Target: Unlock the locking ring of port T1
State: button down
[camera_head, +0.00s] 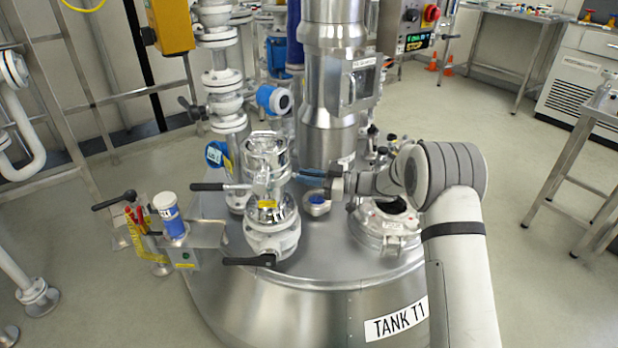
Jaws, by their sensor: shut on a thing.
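Port T1 is a bright metal stack on the tank lid, with a silver upper cylinder (264,155) above a pale flanged base (273,238). Its middle carries a yellow label (268,204). A black lever (220,187) points left from the middle, and another black lever (250,261) points left at the base. My gripper (326,187) is right of the stack, shut on what looks like a thin dark bar handle (309,182) reaching from the stack's right side. The fingertips are small here, and the exact grip is hard to make out.
A blue-capped fitting (317,202) sits just below my gripper. An open round hatch (388,228) is under my arm. A tall metal column (330,95) stands close behind. A bracket with a blue-and-white container (171,215) is at left. The front lid is clear.

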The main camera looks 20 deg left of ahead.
jog(key=c, duration=1.4)
grip_release()
jog(key=shift+c, duration=0.2)
jog(key=d+p, duration=0.1)
jog(key=d, duration=0.7)
jog(key=shift+w, duration=0.35)
jog(key=shift+a, duration=0.1)
